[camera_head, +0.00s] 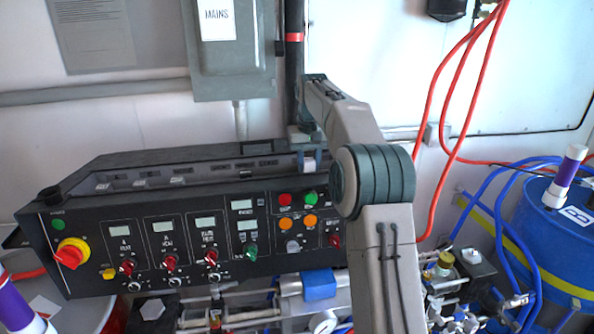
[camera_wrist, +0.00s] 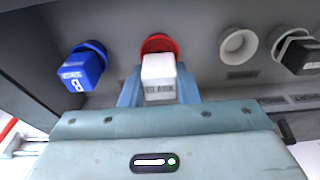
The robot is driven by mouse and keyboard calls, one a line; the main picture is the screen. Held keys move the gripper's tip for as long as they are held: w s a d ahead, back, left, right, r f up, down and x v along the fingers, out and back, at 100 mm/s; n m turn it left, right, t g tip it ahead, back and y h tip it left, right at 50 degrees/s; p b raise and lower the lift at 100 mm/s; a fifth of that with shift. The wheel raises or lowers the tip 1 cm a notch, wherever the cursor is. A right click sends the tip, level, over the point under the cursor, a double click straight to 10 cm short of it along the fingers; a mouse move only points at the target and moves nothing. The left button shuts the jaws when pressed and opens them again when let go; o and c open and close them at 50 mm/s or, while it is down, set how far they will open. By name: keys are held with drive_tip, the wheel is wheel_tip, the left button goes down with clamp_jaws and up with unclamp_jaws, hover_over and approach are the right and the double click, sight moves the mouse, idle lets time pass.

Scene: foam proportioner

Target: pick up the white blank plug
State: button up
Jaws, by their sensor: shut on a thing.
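The white blank plug (camera_wrist: 158,72) is a small white block with a grey label, in the middle of the wrist view. My gripper (camera_wrist: 160,88) is shut on it, with blue-grey fingers at its two sides. A red socket ring (camera_wrist: 158,44) shows directly behind the plug; I cannot tell whether the plug is seated in it or apart. In the head view my gripper (camera_head: 308,157) reaches down behind the top of the black control panel, and a small pale piece (camera_head: 309,166) shows there.
In the wrist view a blue plug (camera_wrist: 82,66) marked B is at left, an empty white socket (camera_wrist: 238,45) at right and a black plug (camera_wrist: 298,54) at far right. The control panel (camera_head: 130,230) stands below my arm. Red hoses (camera_head: 432,110) hang at right beside a blue drum (camera_head: 545,225).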

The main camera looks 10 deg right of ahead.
drive_tip(key=shift+s+d+r+b, duration=0.1)
drive_tip(key=shift+d+r+b, duration=0.1)
drive_tip(key=shift+r, duration=0.45)
drive_tip(key=shift+s+d+r+b, duration=0.1)
drive_tip(key=shift+d+r, duration=0.1)
drive_tip(key=shift+r, duration=0.4)
drive_tip(key=s+d+r+p, duration=0.1)
drive_tip(key=s+d+r, duration=0.5)
drive_tip(key=d+r, duration=0.3)
drive_tip(key=shift+r, duration=1.25)
drive_tip(key=shift+a, duration=0.1)
